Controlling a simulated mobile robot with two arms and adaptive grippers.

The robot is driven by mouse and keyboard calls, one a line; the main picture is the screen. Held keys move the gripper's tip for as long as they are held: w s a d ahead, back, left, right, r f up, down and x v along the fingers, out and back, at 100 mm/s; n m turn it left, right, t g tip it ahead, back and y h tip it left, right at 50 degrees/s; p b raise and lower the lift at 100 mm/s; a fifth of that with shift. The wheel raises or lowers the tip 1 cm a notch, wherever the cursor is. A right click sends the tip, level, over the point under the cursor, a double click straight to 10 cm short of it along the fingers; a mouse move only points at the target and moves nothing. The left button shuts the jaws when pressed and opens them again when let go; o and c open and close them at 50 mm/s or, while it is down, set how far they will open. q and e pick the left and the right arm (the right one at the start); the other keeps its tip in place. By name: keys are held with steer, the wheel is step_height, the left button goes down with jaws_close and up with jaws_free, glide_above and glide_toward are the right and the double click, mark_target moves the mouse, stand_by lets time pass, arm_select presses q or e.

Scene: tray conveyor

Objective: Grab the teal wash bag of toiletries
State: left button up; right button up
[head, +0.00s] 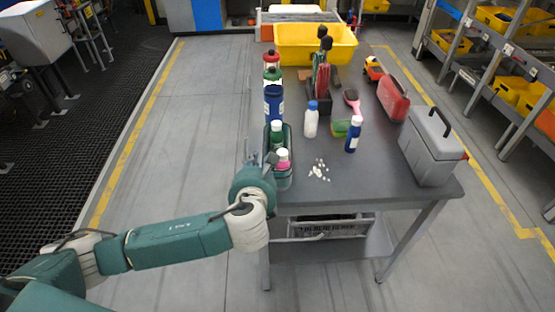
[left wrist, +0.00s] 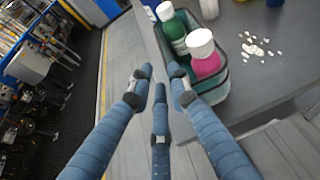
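The teal wash bag (head: 284,186) stands at the near left corner of the grey table, holding a green bottle (head: 277,134) with a white cap and a pink bottle (head: 283,160) with a white cap. The bag also shows in the left wrist view (left wrist: 216,94), to the right of the fingers. My left gripper (head: 261,161) is at the bag's left side, by the table's left edge. Its fingers are apart with nothing between them in the left wrist view (left wrist: 159,80). One finger overlaps the bag's near edge; I cannot tell whether it touches. My right gripper is not in view.
White pills (head: 319,170) lie right of the bag. A blue bottle (head: 274,104) stands behind it, and a white bottle (head: 311,121) stands to the right. A grey toolbox (head: 429,150) is at the right edge. The floor left of the table is clear.

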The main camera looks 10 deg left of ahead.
arm_select(q)
steer(key=p+x, duration=0.2)
steer(key=x, duration=0.9)
steer(key=shift+w+d+f, duration=0.1)
steer(key=shift+w, duration=0.15)
steer(key=shift+w+f, duration=0.2)
steer(key=shift+w, duration=0.15)
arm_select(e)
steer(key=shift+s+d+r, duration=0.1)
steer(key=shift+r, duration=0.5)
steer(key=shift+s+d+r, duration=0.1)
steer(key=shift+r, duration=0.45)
arm_select(q)
jaws_close()
steer(key=shift+r, duration=0.1)
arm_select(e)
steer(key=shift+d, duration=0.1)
